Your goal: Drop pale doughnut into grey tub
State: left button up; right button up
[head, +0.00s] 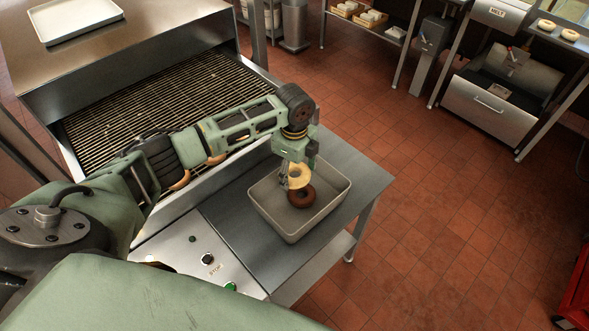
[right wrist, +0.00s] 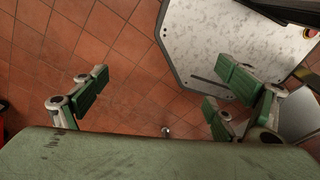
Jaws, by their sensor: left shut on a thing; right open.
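The pale doughnut (head: 299,176) is held on edge by my left gripper (head: 287,176) over the grey tub (head: 335,193) in the head view. The gripper is shut on it, and its fingers partly hide its left side. A dark brown doughnut (head: 302,197) lies in the tub just below the pale one; I cannot tell whether the two touch. The tub stands on a metal side table. My right gripper (right wrist: 150,95) shows in the right wrist view with its fingers wide apart and nothing between them, above the tiled floor.
A conveyor grate (head: 165,100) runs behind my left arm, with doughnuts partly hidden by the arm. A control panel with buttons (head: 207,259) is at the table's near left. A white tray (head: 75,18) lies on the metal hood. Tiled floor is open to the right.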

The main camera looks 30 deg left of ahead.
pick_arm(q)
notch_tip(320, 180, down, 4)
jog(key=b, duration=0.3)
jog(key=shift+r, duration=0.15)
jog(key=shift+f+b, duration=0.35)
pick_arm(e)
jog(key=f, duration=0.1)
jog(key=w+f, duration=0.1)
jog(key=f, duration=0.2)
jog(key=shift+w+d+f, duration=0.15)
jog(key=shift+d, duration=0.25)
pick_arm(q)
jog(key=shift+r, duration=0.1)
jog(key=o, duration=1.2)
jog(key=shift+o, duration=0.2)
